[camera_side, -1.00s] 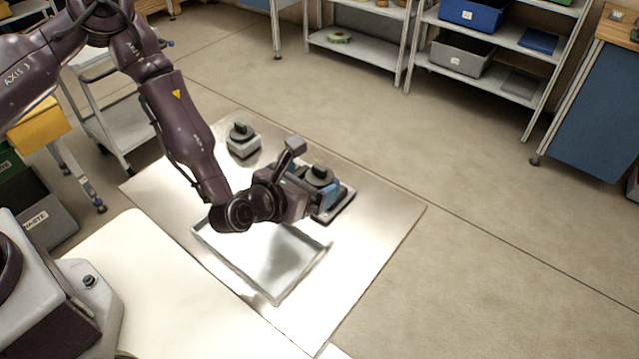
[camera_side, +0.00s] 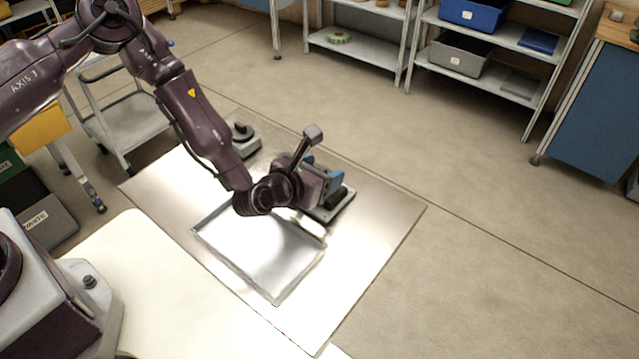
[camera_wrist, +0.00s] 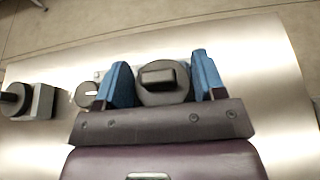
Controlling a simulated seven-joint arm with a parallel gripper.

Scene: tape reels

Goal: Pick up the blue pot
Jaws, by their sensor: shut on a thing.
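My gripper (camera_side: 322,180) is low over the metal sheet, at the right end of my arm. In the wrist view its two blue fingers (camera_wrist: 160,64) close on either side of a dark round knob-like part (camera_wrist: 162,94) with a black grip on top. This part belongs to or sits over a grey base with a black block (camera_side: 337,196), which my gripper partly hides in the side view. I see no clear blue pot; the blue near the part looks like my fingers. Whether the part is clear of its base cannot be told.
A grey block with a black knob (camera_side: 243,134) stands behind my arm; it shows in the wrist view (camera_wrist: 42,102) at left. A shallow metal tray (camera_side: 232,268) lies in front on the metal sheet (camera_side: 385,215). The sheet's right side is bare. Shelves stand far behind.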

